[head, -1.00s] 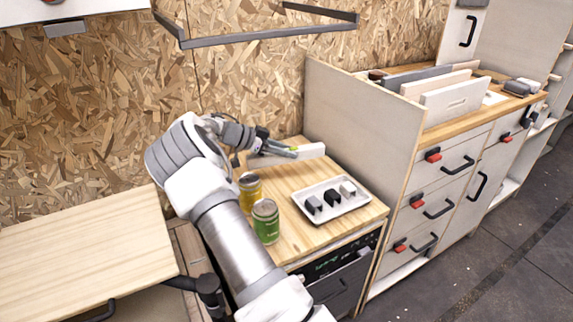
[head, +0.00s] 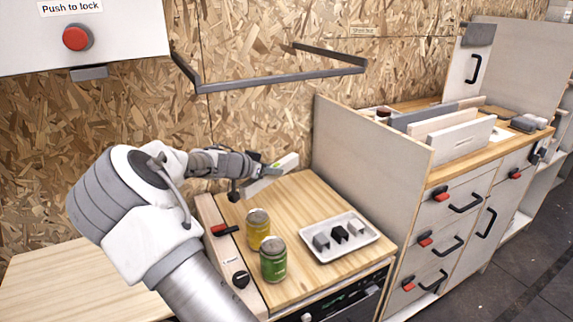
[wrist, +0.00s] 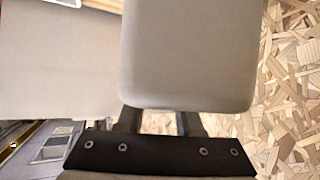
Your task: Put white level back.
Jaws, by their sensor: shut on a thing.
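The white level (head: 285,164) is a pale bar held tilted in my gripper (head: 268,171), at the back of the wooden counter near the chipboard wall. In the wrist view the level (wrist: 190,55) is a large, pale, rounded block just beyond my gripper (wrist: 155,122), which is shut on it. The fingertips are hidden behind the level there. The level appears raised above the counter top; the exact gap is hard to tell.
A yellow can (head: 257,228), a green can (head: 273,258) and a white tray (head: 345,252) with small blocks stand on the counter (head: 300,195). A tall side panel (head: 355,165) rises on the right. Beyond it, upright boards (head: 460,138) stand on another worktop. A grey rail (head: 270,80) hangs above.

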